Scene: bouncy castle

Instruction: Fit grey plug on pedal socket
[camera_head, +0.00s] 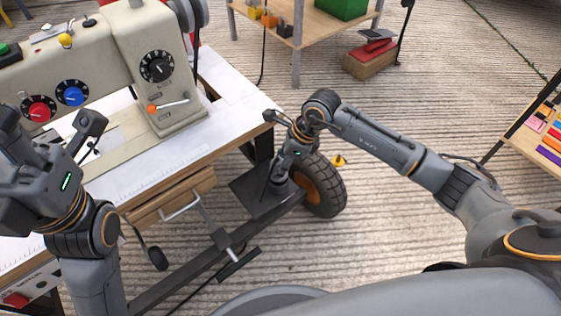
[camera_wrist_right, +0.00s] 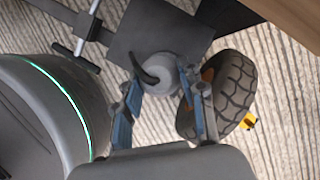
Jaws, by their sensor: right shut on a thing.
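My right gripper (camera_head: 279,176) reaches down beside the sewing table's leg. In the right wrist view its two blue-padded fingers (camera_wrist_right: 163,85) are shut on a round grey plug (camera_wrist_right: 163,70) with a dark curved lead. The plug is over or against the edge of a dark flat plate (camera_head: 255,196), also in the right wrist view (camera_wrist_right: 150,35); I cannot tell whether they touch. This plate may be the pedal, but no socket is clearly visible. My left gripper (camera_head: 55,122) is raised at the left, its fingers apart and empty.
A black wheel (camera_head: 328,190) with an orange hub stands close beside the right gripper. The sewing machine (camera_head: 110,60) sits on a white-topped table (camera_head: 228,88). A dark frame bar (camera_head: 190,272) with a crossbar runs low in front. Ribbed floor (camera_head: 400,235) is clear to the right.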

